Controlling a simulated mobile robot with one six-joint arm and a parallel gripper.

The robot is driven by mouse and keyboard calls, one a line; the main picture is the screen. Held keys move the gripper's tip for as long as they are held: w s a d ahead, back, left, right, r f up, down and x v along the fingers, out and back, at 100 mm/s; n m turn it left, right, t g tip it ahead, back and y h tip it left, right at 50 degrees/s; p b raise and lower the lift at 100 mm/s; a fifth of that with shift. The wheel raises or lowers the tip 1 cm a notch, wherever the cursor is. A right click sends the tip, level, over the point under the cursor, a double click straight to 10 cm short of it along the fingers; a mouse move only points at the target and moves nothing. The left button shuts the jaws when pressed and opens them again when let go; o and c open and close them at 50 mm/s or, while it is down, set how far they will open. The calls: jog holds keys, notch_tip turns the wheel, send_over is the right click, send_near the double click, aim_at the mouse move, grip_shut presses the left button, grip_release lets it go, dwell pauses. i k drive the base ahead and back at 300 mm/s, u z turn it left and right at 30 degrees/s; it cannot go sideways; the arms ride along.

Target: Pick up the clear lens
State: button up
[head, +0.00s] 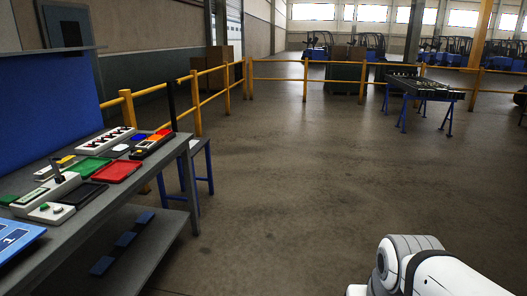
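I cannot make out a clear lens in the head view. A grey workbench (128,192) stands at the left with small items on its top. A green tray (88,167), a red tray (118,171) and a black tray (85,195) lie near its middle. They look empty, but are too small to tell for sure. A white rack (105,140) with a row of dark slots or items lies behind them. My arm shows at the bottom right, away from the bench. My gripper is out of the picture.
A white box with an upright lever (58,186) and a button box (50,212) stand on the bench's near part. A blue board (50,120) rises behind. Yellow railings (305,80) and a roller conveyor (424,88) stand farther back. The middle floor is clear.

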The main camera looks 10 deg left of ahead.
aim_at(120, 147)
jog(key=u, duration=0.3)
jog(key=i, duration=1.65)
jog(key=u, duration=0.9)
jog(key=i, duration=1.9)
jog(key=u, duration=0.6)
jog(key=i, duration=0.7)
jog(key=u, duration=0.35)
